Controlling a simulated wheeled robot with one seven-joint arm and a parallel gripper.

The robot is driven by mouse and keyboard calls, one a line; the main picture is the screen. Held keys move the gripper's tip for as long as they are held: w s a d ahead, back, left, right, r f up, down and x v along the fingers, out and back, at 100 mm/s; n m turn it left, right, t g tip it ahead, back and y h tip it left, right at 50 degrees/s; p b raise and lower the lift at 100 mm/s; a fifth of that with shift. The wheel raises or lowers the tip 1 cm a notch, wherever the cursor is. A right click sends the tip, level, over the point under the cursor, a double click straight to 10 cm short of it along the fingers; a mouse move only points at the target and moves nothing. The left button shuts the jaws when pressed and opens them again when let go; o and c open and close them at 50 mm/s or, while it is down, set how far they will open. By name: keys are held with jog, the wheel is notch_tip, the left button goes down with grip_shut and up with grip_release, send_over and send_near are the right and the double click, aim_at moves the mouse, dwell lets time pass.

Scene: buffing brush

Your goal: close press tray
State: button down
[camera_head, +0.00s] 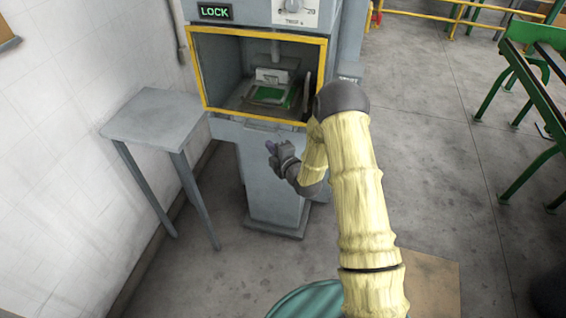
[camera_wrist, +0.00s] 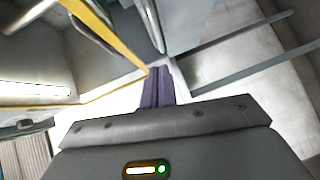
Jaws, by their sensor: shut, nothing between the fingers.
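The press (camera_head: 272,180) is a grey machine with a yellow-framed opening. Inside the opening a tray with a green surface (camera_head: 268,95) lies on a grey base, below the press head (camera_head: 274,75). How far the tray is drawn out is hard to tell. My gripper (camera_head: 269,147) is in front of the press, below the yellow frame and apart from the tray. In the wrist view, its purple fingers (camera_wrist: 158,74) are together with nothing between them. Part of the yellow frame (camera_wrist: 105,32) shows above them. The tray is not clearly visible in the wrist view.
A grey side table (camera_head: 155,113) stands left of the press, by the white wall. A green rack (camera_head: 530,80) is at the right, and yellow railings (camera_head: 430,15) are behind. A teal round object (camera_head: 308,300) is at the bottom. The floor right of the press is clear.

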jog(key=f+b+v, duration=0.1)
jog(key=b+v, duration=0.1)
jog(key=v, duration=0.5)
jog(key=shift+d+r, duration=0.3)
jog(key=shift+r, duration=0.2)
jog(key=shift+s, duration=0.15)
jog(key=s+d+r+m+g+h+p, duration=0.1)
jog(key=s+d+r+m+g+h, duration=0.55)
jog(key=m, duration=0.45)
jog(key=s+d+r+m+g, duration=0.1)
jog(key=s+r+m+g, duration=0.1)
jog(key=s+m, duration=0.3)
jog(key=s+d+r+m+g+p, duration=0.1)
jog(key=s+r+m+g, duration=0.2)
jog(key=s, duration=0.9)
jog(key=m, duration=0.2)
jog(key=shift+m+g+h, duration=0.3)
jog(key=shift+g+h, duration=0.05)
